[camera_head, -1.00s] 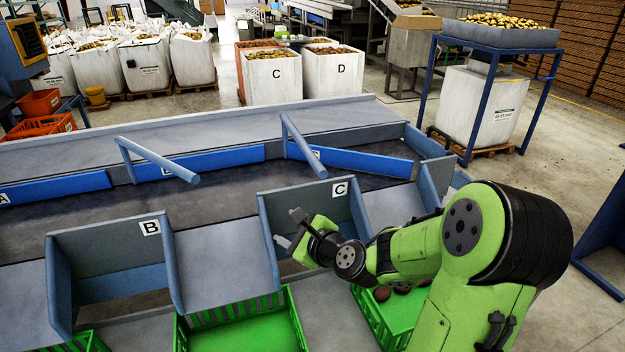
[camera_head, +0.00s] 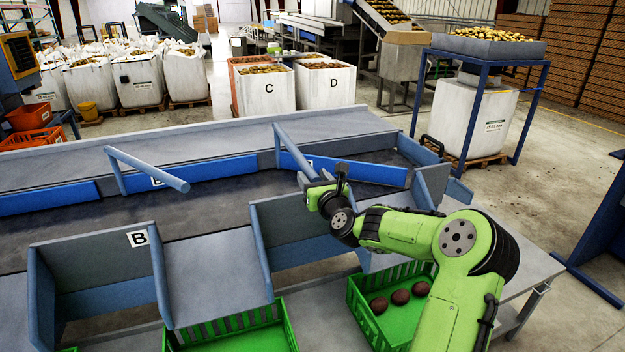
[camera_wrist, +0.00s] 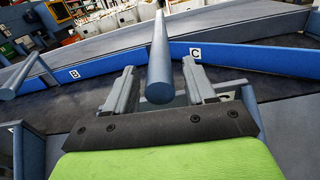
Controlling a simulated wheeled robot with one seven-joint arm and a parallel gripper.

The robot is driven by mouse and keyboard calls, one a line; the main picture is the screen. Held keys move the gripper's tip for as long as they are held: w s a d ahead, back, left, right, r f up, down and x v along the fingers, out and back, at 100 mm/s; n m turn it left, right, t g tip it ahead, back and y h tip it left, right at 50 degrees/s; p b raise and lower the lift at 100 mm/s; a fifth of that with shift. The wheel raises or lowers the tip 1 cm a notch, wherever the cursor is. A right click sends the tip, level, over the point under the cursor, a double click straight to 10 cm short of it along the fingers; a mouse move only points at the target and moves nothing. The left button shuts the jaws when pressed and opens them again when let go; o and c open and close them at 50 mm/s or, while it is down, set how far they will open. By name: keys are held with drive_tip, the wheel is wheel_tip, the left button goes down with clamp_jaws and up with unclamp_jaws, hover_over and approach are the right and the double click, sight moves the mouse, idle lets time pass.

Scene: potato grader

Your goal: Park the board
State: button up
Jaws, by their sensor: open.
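The blue board marked C (camera_head: 365,170) stands on the dark belt, its right end angled out from the back wall. Its C label also shows in the wrist view, on the same board (camera_wrist: 250,56). A grey-blue bar handle (camera_head: 291,147) rises near the board's left end and points toward me. In the wrist view the handle (camera_wrist: 159,60) runs between my two fingers, its round end facing me. My gripper (camera_head: 327,181) is open around the handle's end, with a visible gap at the left finger; contact on the right is unclear. My wrist hides part of the C label in the head view.
Board B (camera_head: 215,170) lies along the back wall, with its own bar handle (camera_head: 148,168). Grey chute dividers (camera_head: 95,265) stand in front of the belt. Green crates (camera_head: 365,300) sit below, one holding three dark potatoes. The space above the belt is open.

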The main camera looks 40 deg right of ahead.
drive_tip(key=shift+w+d, duration=0.15)
drive_tip(key=shift+w, duration=0.45)
clamp_jaws()
drive_tip(key=shift+d, duration=0.1)
